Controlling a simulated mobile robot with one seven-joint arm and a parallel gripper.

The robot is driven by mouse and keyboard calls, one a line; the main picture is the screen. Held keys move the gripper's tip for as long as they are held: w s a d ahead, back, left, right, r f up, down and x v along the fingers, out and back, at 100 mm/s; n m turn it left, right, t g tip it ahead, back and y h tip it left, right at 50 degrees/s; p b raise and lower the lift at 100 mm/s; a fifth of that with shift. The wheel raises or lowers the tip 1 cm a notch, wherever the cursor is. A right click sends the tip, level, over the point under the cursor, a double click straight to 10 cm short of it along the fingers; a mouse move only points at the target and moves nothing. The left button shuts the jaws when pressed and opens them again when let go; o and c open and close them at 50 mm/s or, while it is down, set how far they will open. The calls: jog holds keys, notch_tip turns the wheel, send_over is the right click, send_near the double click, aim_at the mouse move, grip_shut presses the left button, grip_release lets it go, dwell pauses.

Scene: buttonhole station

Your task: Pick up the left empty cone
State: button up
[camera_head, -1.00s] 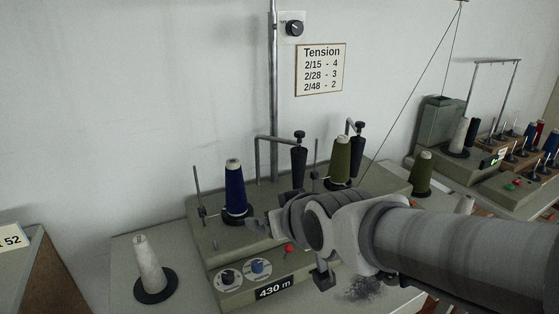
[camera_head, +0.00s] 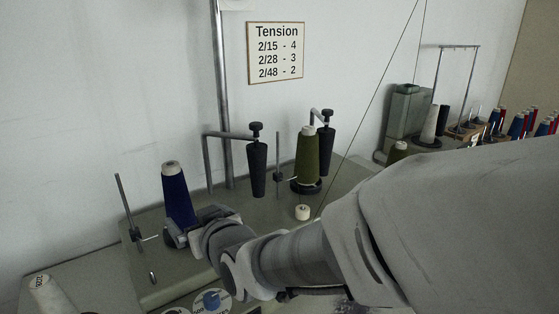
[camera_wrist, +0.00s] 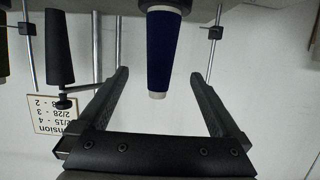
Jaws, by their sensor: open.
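Two bare black cones sit on the arms of the green winder: the left black cone (camera_head: 257,169) and the right black cone (camera_head: 326,150). The left one seems to show upside down in the wrist view (camera_wrist: 59,48). A blue yarn cone (camera_head: 177,193) with a pale tip stands left of them. My gripper (camera_head: 190,226) is open and low beside the blue cone. In the wrist view the blue cone (camera_wrist: 163,45) lies between the lines of my open fingers (camera_wrist: 160,74). I cannot tell whether they touch it.
An olive yarn cone (camera_head: 307,156) stands between the black cones. A thin metal post (camera_head: 128,207) rises left of the blue cone. A pale cone (camera_head: 46,293) is at the lower left. A tension sign (camera_head: 276,52) hangs on the wall. My arm hides the winder's right front.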

aim_at(182, 205)
jog(key=b+x, duration=0.1)
jog(key=x, duration=1)
jog(key=shift+a+f+b, duration=0.1)
jog(key=shift+f+b, duration=0.05)
jog(key=shift+b, duration=0.2)
jog(key=x, duration=0.2)
jog(key=b+x, duration=0.1)
jog(key=x, duration=0.1)
jog(key=shift+s+f, duration=0.15)
jog(key=shift+f, duration=0.1)
jog(key=shift+w+a+f, duration=0.15)
jog(key=shift+w+a, duration=0.25)
jog(key=shift+w, duration=0.15)
jog(key=shift+c, duration=0.2)
jog(key=c, duration=1.3)
